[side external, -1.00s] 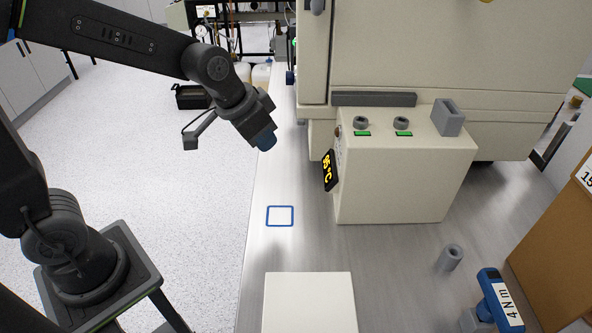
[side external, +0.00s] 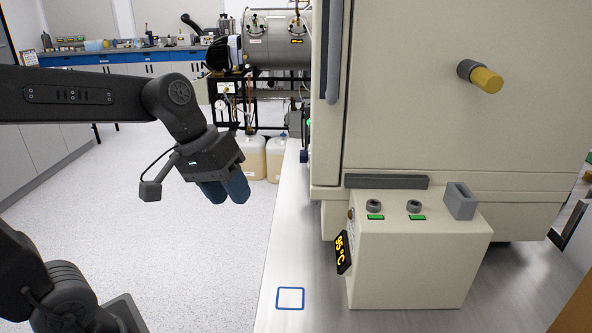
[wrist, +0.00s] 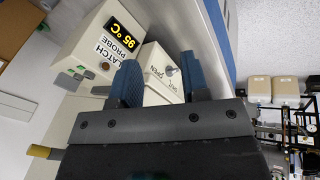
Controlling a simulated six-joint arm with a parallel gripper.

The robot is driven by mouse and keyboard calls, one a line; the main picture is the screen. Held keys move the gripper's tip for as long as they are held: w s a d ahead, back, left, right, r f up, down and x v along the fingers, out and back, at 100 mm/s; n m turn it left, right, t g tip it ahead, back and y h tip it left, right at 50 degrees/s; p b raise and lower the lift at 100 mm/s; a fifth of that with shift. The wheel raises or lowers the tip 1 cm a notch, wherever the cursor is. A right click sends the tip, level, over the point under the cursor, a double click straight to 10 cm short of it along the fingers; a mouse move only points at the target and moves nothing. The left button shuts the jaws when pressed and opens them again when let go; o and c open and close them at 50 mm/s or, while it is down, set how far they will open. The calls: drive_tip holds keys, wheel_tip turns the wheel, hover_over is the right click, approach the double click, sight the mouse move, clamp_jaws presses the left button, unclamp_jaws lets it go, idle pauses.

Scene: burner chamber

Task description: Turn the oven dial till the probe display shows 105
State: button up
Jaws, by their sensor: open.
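A cream control box (side external: 405,265) stands before the oven (side external: 420,110). Its black display (side external: 342,253) reads 95 °C in yellow; the display also shows in the wrist view (wrist: 129,32), upside down. Two grey knobs (side external: 373,205) (side external: 413,206) with green bars sit on the box top. I cannot tell which control is the oven dial. My gripper (side external: 225,195), with blue fingers, is open and empty, in the air left of the box and touching nothing. In the wrist view a small round metal knob (wrist: 171,71) beside OPEN and SHUT labels appears between the fingers (wrist: 160,80).
A grey slotted holder (side external: 461,201) stands at the box top's right. A yellow-tipped handle (side external: 485,79) sticks out of the oven. A blue square outline (side external: 290,298) marks the bench. The bench left of the box is clear. Plastic jugs (side external: 252,157) stand behind.

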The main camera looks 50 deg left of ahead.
drive_tip(key=o, duration=0.5)
drive_tip(key=w+a+n+h, duration=0.2)
drive_tip(key=w+n, duration=0.1)
drive_tip(key=w, duration=0.3)
drive_tip(key=w+a+n+h, duration=0.2)
drive_tip(key=w+a+n, duration=0.1)
drive_tip(key=w, duration=0.4)
drive_tip(key=shift+w+h, duration=0.3)
drive_tip(key=w+a+f+n+t+h, duration=0.1)
drive_tip(key=w+a+f+n+h, duration=0.2)
drive_tip(key=w+a+n, duration=0.35)
drive_tip(key=n+t+h, duration=0.3)
drive_tip(key=n+t, duration=0.5)
approach(304, 156)
drive_tip(key=w+a+x, duration=0.1)
drive_tip(key=x, duration=0.7)
drive_tip(key=shift+w+f, duration=0.2)
drive_tip(key=shift+w, duration=0.15)
drive_tip(key=shift+d, duration=0.1)
drive_tip(key=c, duration=0.9)
drive_tip(key=shift+m, duration=0.25)
